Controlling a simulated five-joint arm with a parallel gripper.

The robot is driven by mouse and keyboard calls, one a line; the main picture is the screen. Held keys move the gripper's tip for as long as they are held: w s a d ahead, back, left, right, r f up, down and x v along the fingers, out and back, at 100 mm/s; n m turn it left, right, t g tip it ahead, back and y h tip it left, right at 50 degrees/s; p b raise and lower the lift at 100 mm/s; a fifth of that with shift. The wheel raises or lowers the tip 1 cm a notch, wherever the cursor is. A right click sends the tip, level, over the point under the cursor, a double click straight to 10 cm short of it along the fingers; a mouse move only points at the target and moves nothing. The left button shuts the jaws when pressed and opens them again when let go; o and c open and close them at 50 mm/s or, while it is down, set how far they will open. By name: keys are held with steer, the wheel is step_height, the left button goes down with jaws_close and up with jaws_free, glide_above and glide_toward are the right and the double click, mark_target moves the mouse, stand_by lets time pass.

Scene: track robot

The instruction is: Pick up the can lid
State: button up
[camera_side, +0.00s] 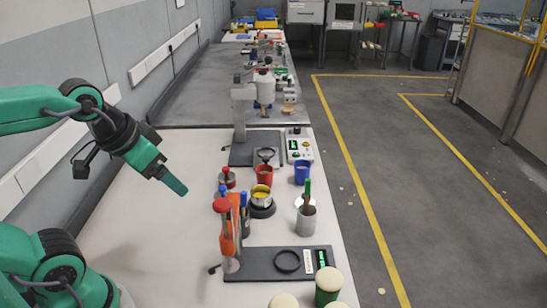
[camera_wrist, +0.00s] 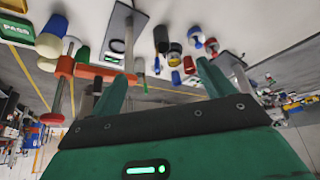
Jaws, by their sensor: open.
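My gripper (camera_side: 174,184) hangs in the air above the left part of the white bench, well away from the objects. In the wrist view its two green fingers (camera_wrist: 162,72) stand apart with nothing held between them. I cannot tell for certain which thing is the can lid. A green can with a cream round top (camera_side: 328,278) stands at the front right of the bench. Another cream round top (camera_side: 283,300) is cut by the bottom edge. A pale disc (camera_side: 299,201) shows partly behind a grey cup (camera_side: 306,222).
A red-and-orange press (camera_side: 226,232) stands on a dark plate (camera_side: 262,265). Behind are a yellow-topped can (camera_side: 261,193), a red cup (camera_side: 264,174), a blue cup (camera_side: 302,172) and a grey stand (camera_side: 240,115). The bench's left part is clear.

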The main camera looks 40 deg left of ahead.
steer(key=w+d+r+g, duration=0.2)
steer(key=w+r, duration=1.2)
steer(key=w, duration=0.2)
steer(key=w+d+g, duration=0.1)
steer(key=w+g, duration=0.1)
steer(key=w, duration=0.9)
steer(key=w+d+f+g, duration=0.2)
steer(key=w+d+f, duration=0.1)
steer(key=w+f, duration=0.75)
step_height(320, 180, down, 28)
steer(key=shift+s+f, duration=0.1)
steer(key=shift+f, duration=0.05)
stand_by(0.8)
stand_by(0.4)
steer(key=c, duration=1.1)
